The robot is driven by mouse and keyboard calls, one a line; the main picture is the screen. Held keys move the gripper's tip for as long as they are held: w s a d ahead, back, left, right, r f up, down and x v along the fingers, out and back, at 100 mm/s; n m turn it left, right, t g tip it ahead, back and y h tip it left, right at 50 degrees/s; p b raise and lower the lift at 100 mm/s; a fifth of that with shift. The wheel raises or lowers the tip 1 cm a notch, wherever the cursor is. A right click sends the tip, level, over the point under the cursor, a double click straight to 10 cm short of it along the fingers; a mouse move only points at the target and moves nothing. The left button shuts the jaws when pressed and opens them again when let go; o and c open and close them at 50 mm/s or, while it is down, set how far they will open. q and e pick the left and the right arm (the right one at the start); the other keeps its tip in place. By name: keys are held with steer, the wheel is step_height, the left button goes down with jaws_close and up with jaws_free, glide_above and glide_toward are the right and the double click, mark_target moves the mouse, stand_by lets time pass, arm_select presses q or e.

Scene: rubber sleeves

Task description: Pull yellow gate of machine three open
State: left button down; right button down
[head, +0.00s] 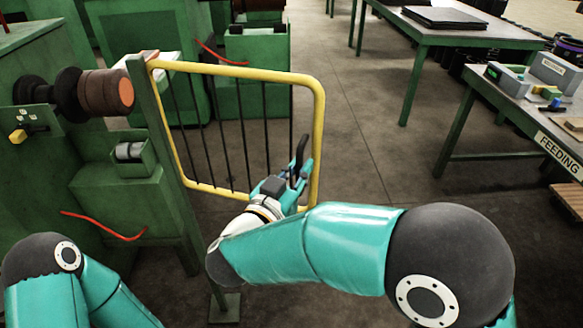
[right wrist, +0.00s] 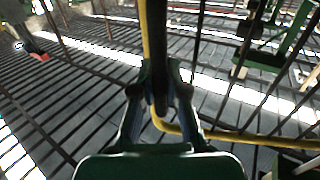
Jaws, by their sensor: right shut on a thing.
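The yellow gate (head: 321,130), a yellow tube frame with thin dark upright bars, stands at centre left in the head view. Its left side is by a green post (head: 160,140) of the machine. My right gripper (head: 300,168) is at the gate's free right side, shut on a dark upright part of the gate beside the yellow tube. In the right wrist view the fingers (right wrist: 160,95) close around this dark part, with the yellow tube (right wrist: 147,30) just behind it. My left gripper is out of view; only part of the left arm shows at the lower left.
A green machine (head: 110,195) with a brown roller (head: 105,92) and red hoses stands left of the gate. A green table (head: 430,32) and a table labelled FEEDING (head: 500,95) are at the right. The floor between (head: 360,130) is clear.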

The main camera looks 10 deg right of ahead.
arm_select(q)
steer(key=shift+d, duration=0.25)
arm_select(e)
steer(key=shift+s, duration=0.1)
steer(key=c, duration=1.2)
jaws_free()
steer(key=shift+s, duration=0.1)
steer(key=shift+a, duration=0.1)
steer(key=shift+r, duration=0.1)
step_height(320, 180, up, 10)
steer(key=shift+f, duration=0.1)
